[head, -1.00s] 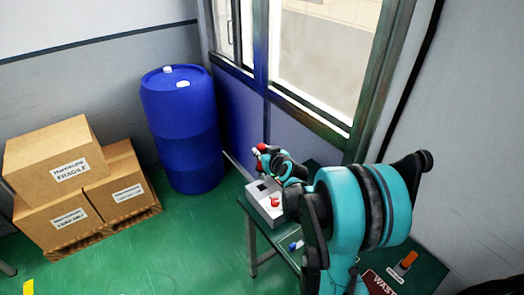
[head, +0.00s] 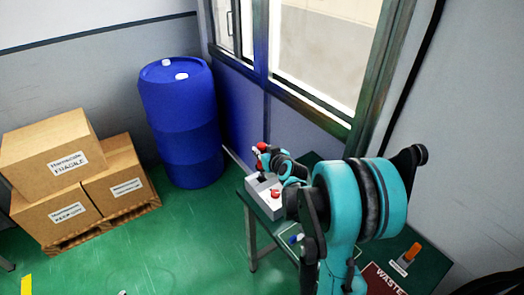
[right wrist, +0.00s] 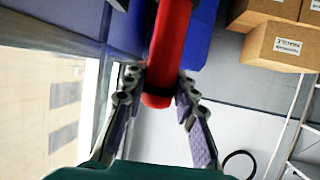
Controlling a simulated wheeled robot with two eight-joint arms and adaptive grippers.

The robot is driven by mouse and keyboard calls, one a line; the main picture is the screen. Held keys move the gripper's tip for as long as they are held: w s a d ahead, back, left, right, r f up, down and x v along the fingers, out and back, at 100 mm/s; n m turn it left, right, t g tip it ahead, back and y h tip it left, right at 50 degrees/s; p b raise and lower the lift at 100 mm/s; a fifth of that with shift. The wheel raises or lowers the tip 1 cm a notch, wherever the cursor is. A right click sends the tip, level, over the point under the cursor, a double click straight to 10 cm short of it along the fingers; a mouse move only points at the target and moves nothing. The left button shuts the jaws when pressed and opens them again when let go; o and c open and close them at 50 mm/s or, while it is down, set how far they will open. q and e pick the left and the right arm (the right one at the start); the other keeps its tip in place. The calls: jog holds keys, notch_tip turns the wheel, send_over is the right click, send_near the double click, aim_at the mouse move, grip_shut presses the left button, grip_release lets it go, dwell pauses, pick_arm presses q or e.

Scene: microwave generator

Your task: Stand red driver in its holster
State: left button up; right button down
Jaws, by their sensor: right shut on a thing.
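The red driver (head: 262,147) is in my right gripper (head: 272,155), which is shut on it. In the right wrist view, its thick red handle (right wrist: 168,50) lies between the two fingers (right wrist: 157,92). In the head view the driver is roughly upright over the left part of a pale grey box (head: 264,205), apparently the holster, on the table. A dark shape runs from below the handle to the box's top; I cannot tell whether the tip is inside the opening. A red knob-like part (head: 274,195) is also on the box. My left gripper is out of view.
The green table (head: 428,270) carries an orange-handled object (head: 412,252), a small blue object (head: 296,238) and a WASTE-marked red area (head: 385,282). My right arm hides much of the table. A blue barrel (head: 180,125) and cartons (head: 55,160) stand left; the window wall is behind.

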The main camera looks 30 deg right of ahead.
jog(key=shift+f, duration=0.15)
dwell(0.4)
jog(key=shift+f+b, duration=2.25)
jog(key=shift+f, duration=0.3)
jog(key=shift+f+b, duration=0.45)
jog(key=shift+b, duration=0.1)
jog(key=shift+f, duration=0.15)
jog(key=c, duration=1.1)
grip_release()
jog(key=shift+s, duration=0.15)
